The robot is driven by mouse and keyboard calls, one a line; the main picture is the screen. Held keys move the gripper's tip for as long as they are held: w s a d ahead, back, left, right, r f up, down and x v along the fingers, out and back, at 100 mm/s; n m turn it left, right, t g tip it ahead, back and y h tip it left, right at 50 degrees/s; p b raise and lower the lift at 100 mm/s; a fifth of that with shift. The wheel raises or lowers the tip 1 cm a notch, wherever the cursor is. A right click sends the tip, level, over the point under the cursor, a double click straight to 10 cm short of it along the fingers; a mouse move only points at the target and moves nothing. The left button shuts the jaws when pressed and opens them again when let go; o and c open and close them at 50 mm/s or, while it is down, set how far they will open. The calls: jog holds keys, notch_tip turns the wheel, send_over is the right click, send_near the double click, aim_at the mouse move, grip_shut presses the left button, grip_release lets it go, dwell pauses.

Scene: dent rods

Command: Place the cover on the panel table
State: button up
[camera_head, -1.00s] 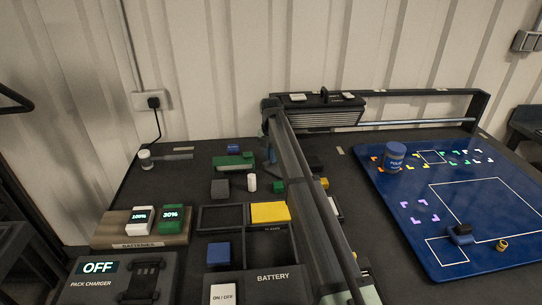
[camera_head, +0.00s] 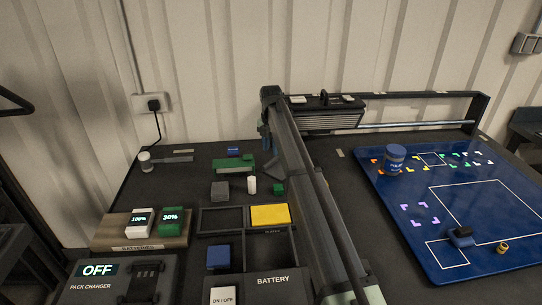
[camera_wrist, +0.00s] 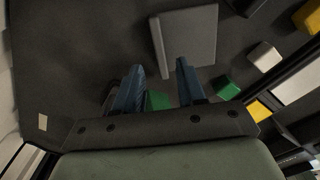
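No item is labelled as the cover, and I cannot tell for sure which one it is. A grey plate with a raised edge (camera_wrist: 188,38) lies just beyond my fingertips in the wrist view. My gripper (camera_wrist: 160,66) has its two blue fingers apart, with the plate's near edge close to the tips. A green piece (camera_wrist: 157,100) shows between the fingers, and I cannot tell its height. In the head view my arm hides most of the gripper area. A blue panel (camera_head: 420,205) with white outlines lies on the right; I cannot tell whether it is the panel table.
A yellow block (camera_head: 270,215) and a blue block (camera_head: 218,257) sit in the tray compartments. The battery stand (camera_head: 140,239) and charger (camera_head: 110,284) are at front left.

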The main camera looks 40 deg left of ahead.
notch_tip(320, 180, up, 7)
dwell(0.3)
